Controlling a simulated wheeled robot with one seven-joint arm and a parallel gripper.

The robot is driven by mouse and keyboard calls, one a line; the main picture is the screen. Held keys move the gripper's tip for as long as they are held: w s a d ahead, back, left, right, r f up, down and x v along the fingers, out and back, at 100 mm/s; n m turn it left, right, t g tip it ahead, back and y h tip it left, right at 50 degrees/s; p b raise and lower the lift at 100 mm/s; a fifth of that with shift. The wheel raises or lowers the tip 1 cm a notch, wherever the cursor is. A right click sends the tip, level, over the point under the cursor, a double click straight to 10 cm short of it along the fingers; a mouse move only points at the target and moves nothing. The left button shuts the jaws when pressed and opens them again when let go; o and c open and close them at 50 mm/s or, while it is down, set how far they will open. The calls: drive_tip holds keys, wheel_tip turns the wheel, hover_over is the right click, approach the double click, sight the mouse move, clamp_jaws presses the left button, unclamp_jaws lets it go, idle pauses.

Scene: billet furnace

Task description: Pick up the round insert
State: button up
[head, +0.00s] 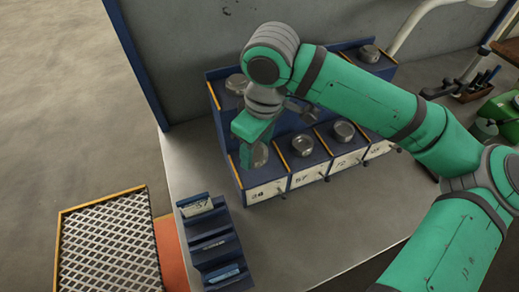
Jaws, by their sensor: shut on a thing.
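Round grey metal inserts sit in the blue compartment rack (291,173) in the head view. My gripper (254,146) is at the front left compartment, labelled "38" or similar, pointing down. It is shut on the round insert (256,157) there, which shows just below its green body. The fingers are mostly hidden, and I cannot tell whether the insert is clear of the compartment floor. Other round inserts sit in the compartment to the right (303,145), farther right (344,131), at the back left (237,84) and at the back right (369,54).
A small blue card rack (222,262), its top card reading "57", stands at the front left of the grey table (300,235). A mesh-topped tray (108,245) is left of it. A tool holder (473,90) and green box (503,108) are at right. A wall rises behind.

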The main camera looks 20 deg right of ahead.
drive_tip(key=s+a+r, duration=0.5)
drive_tip(key=s+a, duration=0.1)
drive_tip(key=s, duration=0.2)
drive_tip(key=shift+s+r, duration=0.25)
drive_tip(key=shift+r, duration=0.15)
